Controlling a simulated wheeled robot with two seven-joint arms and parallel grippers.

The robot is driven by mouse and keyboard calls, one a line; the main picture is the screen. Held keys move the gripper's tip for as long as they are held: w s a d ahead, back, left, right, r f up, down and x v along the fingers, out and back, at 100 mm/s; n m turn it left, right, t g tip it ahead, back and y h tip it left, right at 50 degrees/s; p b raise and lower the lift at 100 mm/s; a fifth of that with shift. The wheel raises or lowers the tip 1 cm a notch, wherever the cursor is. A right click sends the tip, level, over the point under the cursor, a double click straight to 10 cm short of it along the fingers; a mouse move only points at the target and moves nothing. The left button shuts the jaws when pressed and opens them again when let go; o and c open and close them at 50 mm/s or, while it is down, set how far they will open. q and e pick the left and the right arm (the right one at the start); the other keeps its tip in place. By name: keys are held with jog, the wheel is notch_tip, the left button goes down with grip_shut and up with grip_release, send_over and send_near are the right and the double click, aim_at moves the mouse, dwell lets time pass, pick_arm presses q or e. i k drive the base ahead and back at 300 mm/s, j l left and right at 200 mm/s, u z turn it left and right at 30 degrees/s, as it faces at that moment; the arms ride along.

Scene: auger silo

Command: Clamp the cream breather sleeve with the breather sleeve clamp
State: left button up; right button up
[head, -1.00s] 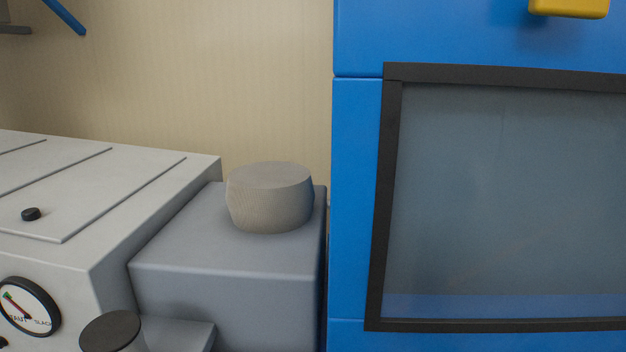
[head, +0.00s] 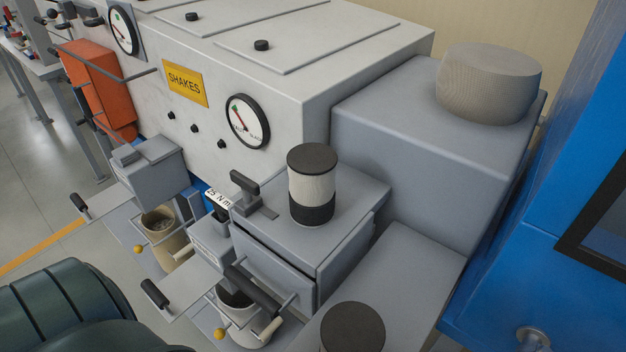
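A short cylinder with a dark cap, a cream ribbed sleeve (head: 311,187) and a dark lower band stands upright on a grey box in the middle. It looks like the cream breather sleeve. A dark T-shaped handle (head: 245,183) stands on the same box just left of it, apart from it. It may be the breather sleeve clamp, but I cannot tell for sure, nor whether it is open or closed. A wider beige fabric-like drum (head: 489,83) sits on the taller grey housing at the upper right. Neither of my grippers is in view.
Left of the box are two outlets with cream cups (head: 165,238), dark handles and projecting plates. A white cabinet (head: 290,75) with gauges and a yellow SHAKES label (head: 185,83) stands behind. A dark-capped cylinder (head: 352,328) is at the bottom. A blue panel (head: 530,245) bounds the right.

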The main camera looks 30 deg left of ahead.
aim_at(248, 186)
jog(key=k+u, duration=0.1)
jog(key=u, duration=0.35)
jog(key=k+u, duration=0.1)
jog(key=u, duration=0.35)
jog(key=k+u, duration=0.1)
jog(key=u, duration=0.35)
